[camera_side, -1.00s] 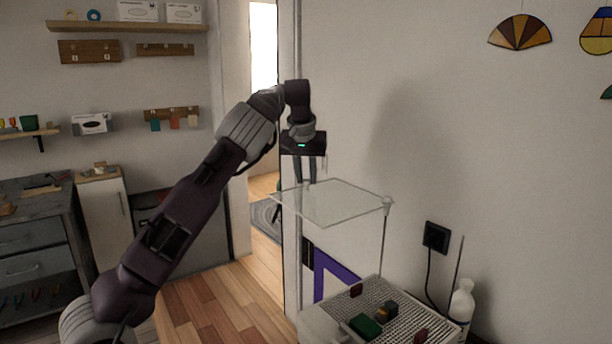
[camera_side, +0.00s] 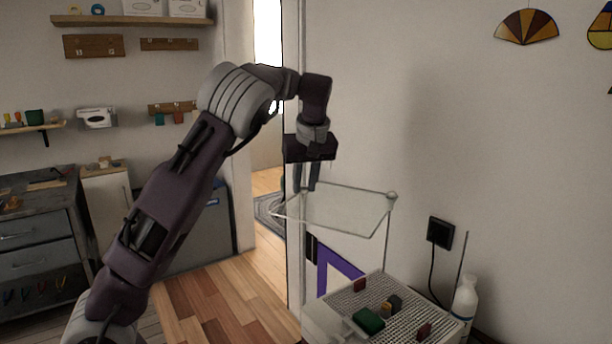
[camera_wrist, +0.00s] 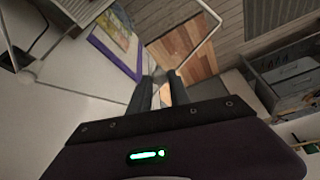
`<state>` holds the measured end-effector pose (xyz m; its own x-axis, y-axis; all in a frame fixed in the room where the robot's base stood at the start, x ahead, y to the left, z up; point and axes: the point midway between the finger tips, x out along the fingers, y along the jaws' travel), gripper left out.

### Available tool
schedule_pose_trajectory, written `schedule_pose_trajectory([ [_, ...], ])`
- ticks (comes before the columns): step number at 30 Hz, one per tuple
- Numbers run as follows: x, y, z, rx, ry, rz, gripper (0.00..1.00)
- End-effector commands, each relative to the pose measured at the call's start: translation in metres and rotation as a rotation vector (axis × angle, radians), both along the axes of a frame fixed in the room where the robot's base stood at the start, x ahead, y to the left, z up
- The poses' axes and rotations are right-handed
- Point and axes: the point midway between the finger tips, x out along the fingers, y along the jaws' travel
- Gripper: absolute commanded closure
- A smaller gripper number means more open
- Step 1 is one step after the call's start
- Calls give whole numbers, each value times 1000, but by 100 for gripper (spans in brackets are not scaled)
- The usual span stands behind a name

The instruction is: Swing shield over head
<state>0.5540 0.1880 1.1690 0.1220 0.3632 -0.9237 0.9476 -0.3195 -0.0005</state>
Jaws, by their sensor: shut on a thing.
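The shield (camera_side: 335,210) is a clear, thin-edged panel, held level on a thin upright post (camera_side: 387,235) at its right corner. My gripper (camera_side: 305,188) points down at the shield's back left edge. Its fingers are close together and shut on that edge. The wrist view shows the fingertips (camera_wrist: 160,80) at the shield's rim; the exact grip is hard to see. The head (camera_side: 394,303), a small dark and brass cylinder, stands on the gridded top of the white machine (camera_side: 345,298), below the shield. The shield's left part reaches out beyond the machine.
A green block (camera_side: 368,321) and dark red pieces (camera_side: 359,285) lie on the grid. A white bottle (camera_side: 464,300) and a thin rod stand at the right. The wall outlet (camera_side: 440,233) has a cord.

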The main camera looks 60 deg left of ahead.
Motion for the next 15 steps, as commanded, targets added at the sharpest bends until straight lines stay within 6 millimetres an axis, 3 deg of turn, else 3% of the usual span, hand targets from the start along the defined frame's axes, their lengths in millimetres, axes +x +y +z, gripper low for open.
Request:
schedule_pose_trajectory([
  [7,-19,-48,1,2,-1,227,100],
  [15,-27,-101,1,3,-1,484,100],
])
